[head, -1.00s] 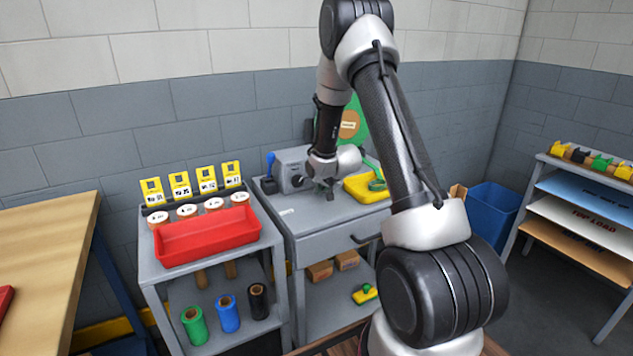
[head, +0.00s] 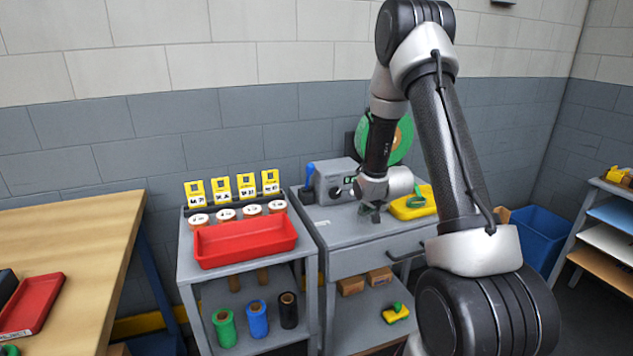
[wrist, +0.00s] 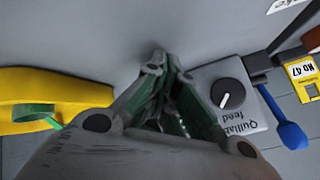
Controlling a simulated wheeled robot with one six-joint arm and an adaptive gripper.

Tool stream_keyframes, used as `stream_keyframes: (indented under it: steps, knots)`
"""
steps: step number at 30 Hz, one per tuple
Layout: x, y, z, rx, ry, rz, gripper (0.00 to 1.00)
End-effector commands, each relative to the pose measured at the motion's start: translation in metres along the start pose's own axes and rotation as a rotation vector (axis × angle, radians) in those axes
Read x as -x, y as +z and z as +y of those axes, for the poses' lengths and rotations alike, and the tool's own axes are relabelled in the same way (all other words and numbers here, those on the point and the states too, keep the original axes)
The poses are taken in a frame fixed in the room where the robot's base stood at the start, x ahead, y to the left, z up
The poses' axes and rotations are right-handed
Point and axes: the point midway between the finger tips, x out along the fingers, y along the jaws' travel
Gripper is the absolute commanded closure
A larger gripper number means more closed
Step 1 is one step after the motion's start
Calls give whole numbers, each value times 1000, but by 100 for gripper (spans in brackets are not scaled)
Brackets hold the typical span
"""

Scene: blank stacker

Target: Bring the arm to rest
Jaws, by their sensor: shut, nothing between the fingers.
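My gripper (head: 373,212) hangs at the end of my bent arm, above the grey cabinet top, and is empty. In the wrist view its fingers (wrist: 170,60) come together at their tips over bare grey surface. A grey box with a dial (head: 335,182) stands behind and to the left of it; in the wrist view this box (wrist: 228,92) is right of the fingers. A yellow tray with a green ring (head: 414,203) lies to the right of the gripper; the wrist view shows this tray (wrist: 60,90) at left.
A red bin (head: 245,242), white-lidded jars (head: 226,215) and yellow cards (head: 221,189) sit on the left cart. A wooden table (head: 60,240) is at far left. A blue bin (head: 538,240) and a shelf rack (head: 612,215) stand at right. Grey wall is behind.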

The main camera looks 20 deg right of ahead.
Motion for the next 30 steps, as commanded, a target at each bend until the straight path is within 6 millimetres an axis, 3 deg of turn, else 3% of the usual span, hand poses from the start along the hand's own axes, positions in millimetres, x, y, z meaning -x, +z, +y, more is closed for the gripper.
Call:
stream_keyframes:
  steps: [5,8,14,19,24,30]
  knots:
    - [6,-4,-4,10,2,0,100]
    - [28,-13,-14,45,13,-7,100]
    - [127,-31,-45,186,67,-59,100]
    - [222,-23,-56,313,105,-128,100]
    - [315,4,-52,435,121,-205,100]
    - [409,53,-32,572,114,-305,100]
